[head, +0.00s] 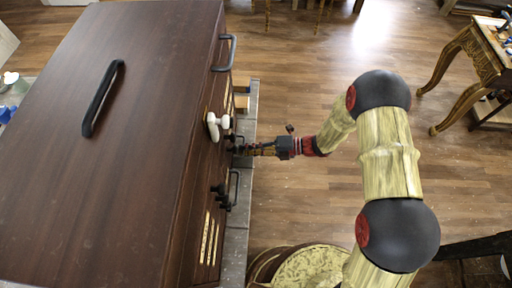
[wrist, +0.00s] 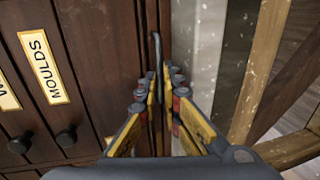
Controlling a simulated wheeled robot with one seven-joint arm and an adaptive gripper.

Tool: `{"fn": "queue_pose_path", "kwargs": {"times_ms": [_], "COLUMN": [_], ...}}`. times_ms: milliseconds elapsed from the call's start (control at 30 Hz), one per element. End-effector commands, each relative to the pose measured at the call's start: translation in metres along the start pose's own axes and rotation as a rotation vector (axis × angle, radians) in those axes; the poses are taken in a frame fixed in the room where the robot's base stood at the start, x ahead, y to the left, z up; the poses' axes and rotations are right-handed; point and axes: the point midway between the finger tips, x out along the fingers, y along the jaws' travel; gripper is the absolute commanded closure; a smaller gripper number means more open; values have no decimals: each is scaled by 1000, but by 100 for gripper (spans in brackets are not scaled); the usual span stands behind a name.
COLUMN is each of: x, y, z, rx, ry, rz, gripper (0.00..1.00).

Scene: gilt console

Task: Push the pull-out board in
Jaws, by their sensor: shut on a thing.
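A large dark brown wooden cabinet (head: 130,150) fills the left of the head view. My gripper (head: 238,149) is at its front face. In the wrist view my gripper (wrist: 159,85) has its fingers closed on a thin dark bar handle (wrist: 157,44). The handle stands in front of a narrow reddish-brown strip (wrist: 165,22) at the cabinet's edge, which looks like the pull-out board. Its full outline is not visible, and the fingers hide part of the handle. I cannot tell how far the board sticks out.
Drawers with dark round knobs (wrist: 66,137) and a "MOULDS" label (wrist: 43,67) lie beside the fingers. A round stool-like thing (head: 312,268) stands below; open floor (head: 290,90) lies right.

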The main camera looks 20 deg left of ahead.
Motion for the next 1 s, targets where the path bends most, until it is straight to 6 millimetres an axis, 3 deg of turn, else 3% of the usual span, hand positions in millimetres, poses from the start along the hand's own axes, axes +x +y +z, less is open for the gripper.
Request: {"fn": "queue_pose_path", "kwargs": {"times_ms": [300, 333, 433, 733, 867, 1000], "x": [7, 7, 7, 6, -2, -24], "y": [1, 1, 1, 1, 1, 1], "z": [0, 0, 0, 0, 1, 1], "rx": [0, -1, -1, 0, -1, -1], "ry": [0, 1, 1, 0, -3, -5], "rz": [0, 0, 0, 0, 0, -1], "gripper": [100, 92, 87, 86, 86, 86]}}
